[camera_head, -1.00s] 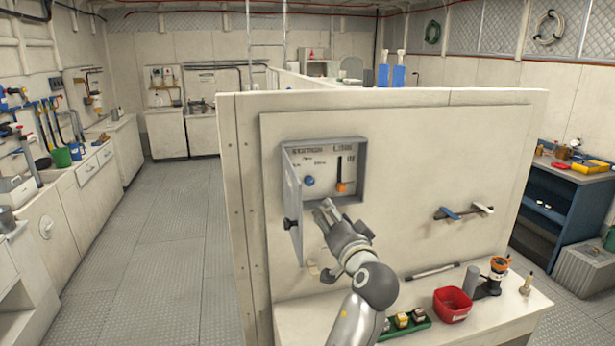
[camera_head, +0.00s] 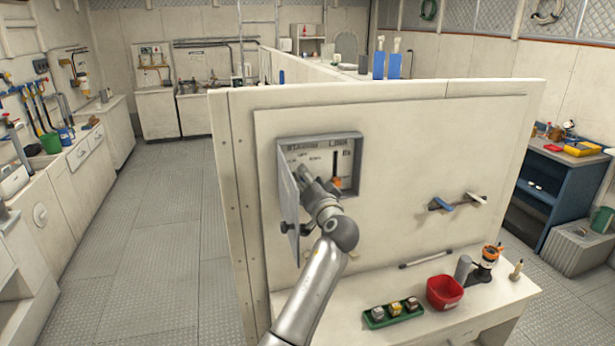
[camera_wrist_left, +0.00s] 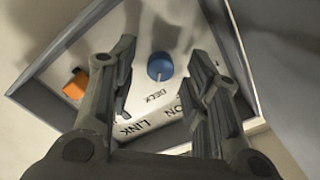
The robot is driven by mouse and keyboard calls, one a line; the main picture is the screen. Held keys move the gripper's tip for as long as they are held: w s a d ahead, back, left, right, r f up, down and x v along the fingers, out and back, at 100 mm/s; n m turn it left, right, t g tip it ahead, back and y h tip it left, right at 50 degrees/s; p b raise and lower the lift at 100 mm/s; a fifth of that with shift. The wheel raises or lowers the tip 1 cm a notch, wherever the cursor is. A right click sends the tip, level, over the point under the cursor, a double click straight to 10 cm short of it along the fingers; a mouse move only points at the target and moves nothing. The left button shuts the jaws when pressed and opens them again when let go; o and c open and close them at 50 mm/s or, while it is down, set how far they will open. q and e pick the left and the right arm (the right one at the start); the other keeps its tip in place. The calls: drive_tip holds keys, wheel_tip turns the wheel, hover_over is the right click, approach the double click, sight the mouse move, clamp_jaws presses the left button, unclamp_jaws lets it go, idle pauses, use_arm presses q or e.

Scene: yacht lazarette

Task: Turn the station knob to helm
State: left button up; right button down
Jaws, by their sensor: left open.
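The station knob is a round blue knob (camera_wrist_left: 160,66) on a pale panel (camera_wrist_left: 125,60) lettered "STATION LINK", with "DECK" printed beside it. In the left wrist view it lies beyond and between the spread fingers of my left gripper (camera_wrist_left: 158,75), with clear gaps on both sides. In the head view my left gripper (camera_head: 304,180) reaches into the open wall box (camera_head: 347,136) and hides the knob. I cannot read a helm label or tell which way the knob points. My right gripper is in neither view.
An orange slider (camera_head: 337,183) is beside the knob, near one finger; it also shows in the wrist view (camera_wrist_left: 75,86). The box's open door (camera_head: 289,205) stands at the left. A shelf below holds a red bin (camera_head: 444,293) and a green tray (camera_head: 370,319).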

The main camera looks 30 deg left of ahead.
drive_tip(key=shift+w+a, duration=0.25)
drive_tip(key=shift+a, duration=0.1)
use_arm(q)
drive_tip(key=shift+a, duration=0.1)
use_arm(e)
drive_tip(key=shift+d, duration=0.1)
use_arm(q)
drive_tip(key=shift+w, duration=0.1)
clamp_jaws()
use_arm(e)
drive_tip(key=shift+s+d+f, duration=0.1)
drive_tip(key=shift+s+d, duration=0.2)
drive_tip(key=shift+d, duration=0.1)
use_arm(q)
drive_tip(key=shift+f+n+b, duration=0.2)
drive_tip(key=shift+n+b, duration=8.6)
drive_tip(key=shift+b, duration=3.05)
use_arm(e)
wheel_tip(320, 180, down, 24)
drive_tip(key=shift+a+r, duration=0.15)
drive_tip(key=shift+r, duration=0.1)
